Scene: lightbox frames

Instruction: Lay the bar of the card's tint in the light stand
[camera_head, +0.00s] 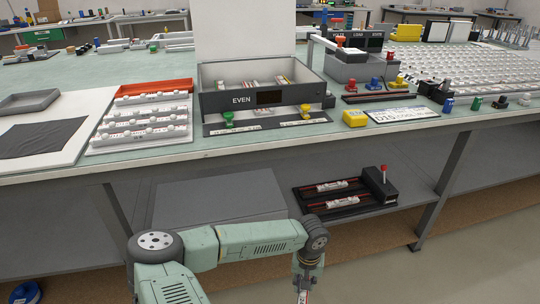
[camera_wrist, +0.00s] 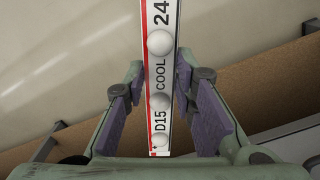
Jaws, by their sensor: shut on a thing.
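My gripper (camera_head: 303,288) hangs low in front of the bench, at the bottom edge of the head view. In the wrist view my gripper (camera_wrist: 160,82) is shut on a white bar (camera_wrist: 160,72), its purple pads on either side. The bar has a red edge stripe, white domes and the print "D15", "COOL" and "24". A white card (camera_head: 402,114) lies at the bench's front right; it seems to read "D15", the rest too small. A grey box marked "EVEN" (camera_head: 228,100) stands mid-bench with bars inside. I cannot tell which fixture is the light stand.
A white rack (camera_head: 140,138) of several bars stands left of the box. A black holder (camera_head: 345,200) with two bars and a red-knobbed lever sits on the lower shelf. A yellow block (camera_head: 355,118) is beside the card. The bench front edge lies between my gripper and the benchtop.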

